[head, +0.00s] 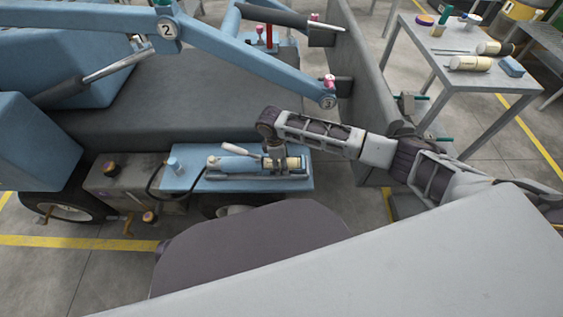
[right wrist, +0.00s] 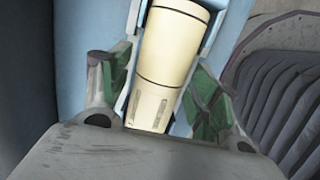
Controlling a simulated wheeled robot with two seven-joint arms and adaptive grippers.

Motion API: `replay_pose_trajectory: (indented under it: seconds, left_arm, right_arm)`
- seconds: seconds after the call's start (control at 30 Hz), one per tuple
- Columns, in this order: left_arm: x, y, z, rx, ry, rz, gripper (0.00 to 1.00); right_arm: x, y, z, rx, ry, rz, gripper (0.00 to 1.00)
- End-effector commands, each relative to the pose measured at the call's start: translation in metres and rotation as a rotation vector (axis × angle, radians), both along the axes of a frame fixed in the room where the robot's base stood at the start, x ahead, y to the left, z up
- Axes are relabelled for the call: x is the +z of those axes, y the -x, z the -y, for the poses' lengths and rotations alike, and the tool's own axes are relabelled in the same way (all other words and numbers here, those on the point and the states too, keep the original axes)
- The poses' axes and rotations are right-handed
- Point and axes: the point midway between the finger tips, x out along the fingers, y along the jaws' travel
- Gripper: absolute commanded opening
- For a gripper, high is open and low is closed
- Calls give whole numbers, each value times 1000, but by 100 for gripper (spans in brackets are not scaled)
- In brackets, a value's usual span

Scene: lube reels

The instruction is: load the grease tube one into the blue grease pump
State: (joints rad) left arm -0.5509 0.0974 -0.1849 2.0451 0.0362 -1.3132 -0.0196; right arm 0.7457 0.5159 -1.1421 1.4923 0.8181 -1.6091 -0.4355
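The blue grease pump (head: 235,162) lies on a light blue shelf (head: 215,182) on the side of the machine. A cream grease tube (head: 293,163) lies at the pump's right end; in the right wrist view the tube (right wrist: 170,60) lies lengthwise in a pale blue cradle. I cannot tell how far in it is seated. My right gripper (head: 274,163) is over the pump and tube. In the right wrist view its green-padded fingers (right wrist: 160,95) are apart, one on each side of the tube, with visible gaps. My left gripper is not in view.
A grey table (head: 450,85) at the upper right holds more cream tubes (head: 470,63) and a blue block (head: 511,67). Blue linkage arms (head: 245,58) pass above the shelf. A grey box with knobs (head: 120,182) is left of the shelf, and a grey plate (head: 365,90) stands to the right.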

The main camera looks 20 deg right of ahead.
Motion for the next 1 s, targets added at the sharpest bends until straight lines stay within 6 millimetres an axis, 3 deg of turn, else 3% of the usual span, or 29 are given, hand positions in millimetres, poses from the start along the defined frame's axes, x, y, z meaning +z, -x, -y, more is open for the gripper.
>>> replay_pose_trajectory:
  seconds: [0.57, 1.0]
  left_arm:
    - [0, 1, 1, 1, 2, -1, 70]
    - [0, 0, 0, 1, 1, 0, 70]
  right_arm:
    - [9, -1, -2, 0, -2, 2, 69]
    - [65, -3, -10, 1, 0, 2, 69]
